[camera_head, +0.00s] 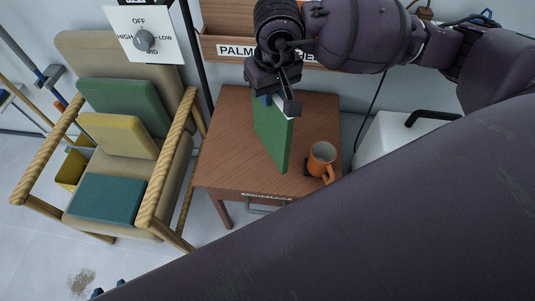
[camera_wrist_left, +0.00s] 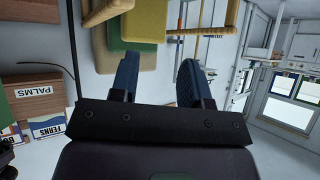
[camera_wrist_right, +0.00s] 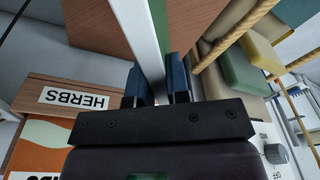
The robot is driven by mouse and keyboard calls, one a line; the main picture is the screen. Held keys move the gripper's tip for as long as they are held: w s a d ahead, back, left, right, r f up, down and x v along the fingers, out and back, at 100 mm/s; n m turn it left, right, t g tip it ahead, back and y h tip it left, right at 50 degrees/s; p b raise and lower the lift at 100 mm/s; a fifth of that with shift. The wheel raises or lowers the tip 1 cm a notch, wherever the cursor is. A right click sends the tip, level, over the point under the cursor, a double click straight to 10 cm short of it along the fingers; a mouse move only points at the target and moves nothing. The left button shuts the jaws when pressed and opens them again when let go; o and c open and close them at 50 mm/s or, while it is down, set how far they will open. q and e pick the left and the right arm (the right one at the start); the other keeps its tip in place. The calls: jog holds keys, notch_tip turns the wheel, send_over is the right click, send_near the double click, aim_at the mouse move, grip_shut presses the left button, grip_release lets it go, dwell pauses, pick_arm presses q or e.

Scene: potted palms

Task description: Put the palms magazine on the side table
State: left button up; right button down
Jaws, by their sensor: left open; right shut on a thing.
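A green magazine (camera_head: 271,134) with a white edge stands upright on its edge over the brown side table (camera_head: 226,130); no title is readable on it. My right gripper (camera_head: 270,98) is shut on its upper end. The right wrist view shows the magazine's white edge (camera_wrist_right: 139,35) between the fingers (camera_wrist_right: 157,85). I cannot tell whether its lower edge touches the tabletop. My left gripper (camera_wrist_left: 158,78) is open and empty; only its fingertips (camera_head: 109,289) show low in the head view.
An orange mug (camera_head: 321,158) stands at the table's right front. A wall rack (camera_head: 222,47) with a PALMS label is behind the table. An armchair (camera_head: 80,52) with green, yellow and teal cushions stands left. A white bin-like box (camera_head: 390,140) is right. The tabletop's left part is clear.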

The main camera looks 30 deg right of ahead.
jog(key=w+a+r+m+p, duration=0.2)
jog(key=w+a+r+m, duration=0.3)
jog(key=w+r, duration=0.45)
pick_arm(q)
jog(key=shift+s+f+b, duration=0.35)
jog(key=shift+f+b, duration=0.45)
jog(key=shift+b, duration=0.4)
pick_arm(e)
notch_tip(320, 180, down, 21)
jog(key=d+m, duration=0.1)
jog(key=shift+w+d+f+m+h, duration=0.15)
jog(key=shift+w+m+h, duration=0.2)
jog(key=shift+m+h, duration=0.05)
